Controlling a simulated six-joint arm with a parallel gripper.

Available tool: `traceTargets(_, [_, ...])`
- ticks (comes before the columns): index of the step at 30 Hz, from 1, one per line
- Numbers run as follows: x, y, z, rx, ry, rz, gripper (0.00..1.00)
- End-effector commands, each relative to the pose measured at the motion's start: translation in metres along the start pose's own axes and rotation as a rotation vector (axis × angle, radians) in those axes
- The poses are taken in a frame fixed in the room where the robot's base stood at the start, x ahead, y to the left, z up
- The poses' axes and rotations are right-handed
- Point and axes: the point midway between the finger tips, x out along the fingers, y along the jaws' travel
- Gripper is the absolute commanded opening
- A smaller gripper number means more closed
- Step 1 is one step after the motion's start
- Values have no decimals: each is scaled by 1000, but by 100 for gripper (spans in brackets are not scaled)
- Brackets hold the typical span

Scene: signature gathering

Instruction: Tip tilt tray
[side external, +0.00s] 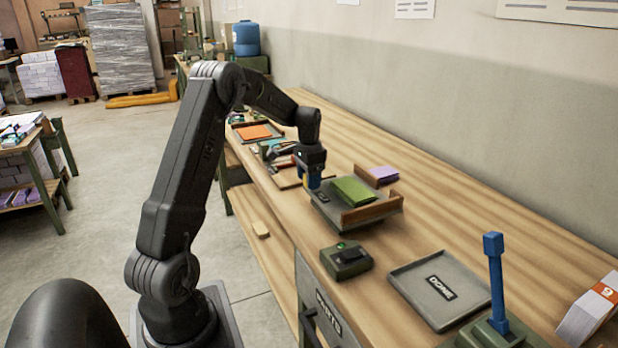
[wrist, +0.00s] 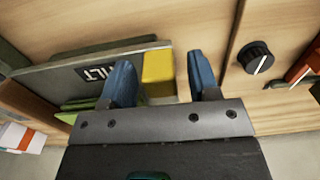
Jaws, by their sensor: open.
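The tilt tray (side external: 325,204) is a grey plate with brown raised walls, on the bench in the side view. A green stack (side external: 355,190) lies on it. In the wrist view, the grey tray (wrist: 55,75) has a partly hidden label and a yellow handle block (wrist: 157,68) at its edge. My gripper (side external: 312,184) is at the tray's far-left corner, fingers pointing down. In the wrist view, my gripper (wrist: 159,62) is open, with the yellow block between its blue fingers, nearer the left one. A gap shows at the right finger; contact at the left is unclear.
A grey DONE tray (side external: 440,288), a green button box (side external: 346,260) and a blue-handled lever (side external: 495,270) stand nearer the camera. A purple stack (side external: 383,174) lies behind the tilt tray. A black knob (wrist: 255,57) is right of the fingers.

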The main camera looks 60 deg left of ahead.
Motion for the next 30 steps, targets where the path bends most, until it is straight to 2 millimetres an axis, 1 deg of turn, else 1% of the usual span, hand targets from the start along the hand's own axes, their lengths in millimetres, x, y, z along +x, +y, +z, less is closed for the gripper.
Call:
traceTargets(4, [0, 0, 0, 0, 0, 0, 54])
traceTargets(21, [0, 0, 0, 0, 0, 0, 0])
traceTargets(27, [-1, 0, 0, 1, -2, -1, 0])
traceTargets(30, [-5, 3, -3, 6, -26, -23, 0])
